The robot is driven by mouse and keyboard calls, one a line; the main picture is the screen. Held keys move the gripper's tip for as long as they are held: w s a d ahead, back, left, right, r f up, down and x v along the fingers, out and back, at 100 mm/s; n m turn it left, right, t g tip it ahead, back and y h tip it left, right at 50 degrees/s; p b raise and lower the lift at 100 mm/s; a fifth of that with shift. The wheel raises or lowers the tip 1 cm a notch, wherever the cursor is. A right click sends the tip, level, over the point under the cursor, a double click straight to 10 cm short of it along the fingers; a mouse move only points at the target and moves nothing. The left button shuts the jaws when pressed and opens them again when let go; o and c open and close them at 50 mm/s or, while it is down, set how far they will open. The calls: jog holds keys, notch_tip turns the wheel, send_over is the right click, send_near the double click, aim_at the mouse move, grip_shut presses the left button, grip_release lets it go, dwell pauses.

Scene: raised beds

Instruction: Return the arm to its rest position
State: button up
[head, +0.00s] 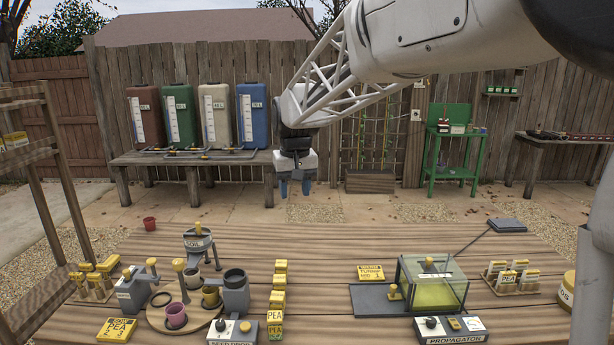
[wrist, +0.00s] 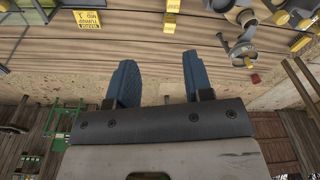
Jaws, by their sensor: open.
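My gripper (head: 294,188) hangs in the air beyond the far edge of the wooden table (head: 330,245), fingers pointing down. Its two blue fingers are apart with nothing between them. In the wrist view my gripper (wrist: 155,82) also shows open and empty, with the table planks (wrist: 150,40) past the fingertips. My arm reaches in from the upper right in the head view.
On the table stand a round wooden board (head: 157,322) with pots, a soil hopper (head: 198,240), a seed drop box (head: 232,334), a propagator (head: 433,284) and yellow-labelled blocks (head: 275,315). Behind are colored tanks (head: 180,115) and a green stand (head: 452,148). The table's middle is mostly clear.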

jog(key=s+d+f+m, duration=0.1)
jog(key=s+d+f, duration=0.2)
jog(key=s+d, duration=0.4)
jog(key=s+d+f+m+t, duration=0.1)
jog(key=s+d+f, duration=0.2)
jog(key=s, duration=1.6)
jog(key=s+d+f+m, duration=0.1)
jog(key=s+d+f, duration=0.3)
jog(key=s+d, duration=0.7)
jog(key=s, duration=0.2)
jog(key=shift+s+d+h, duration=0.25)
jog(key=shift+s+h, duration=0.05)
jog(key=shift+s, duration=0.1)
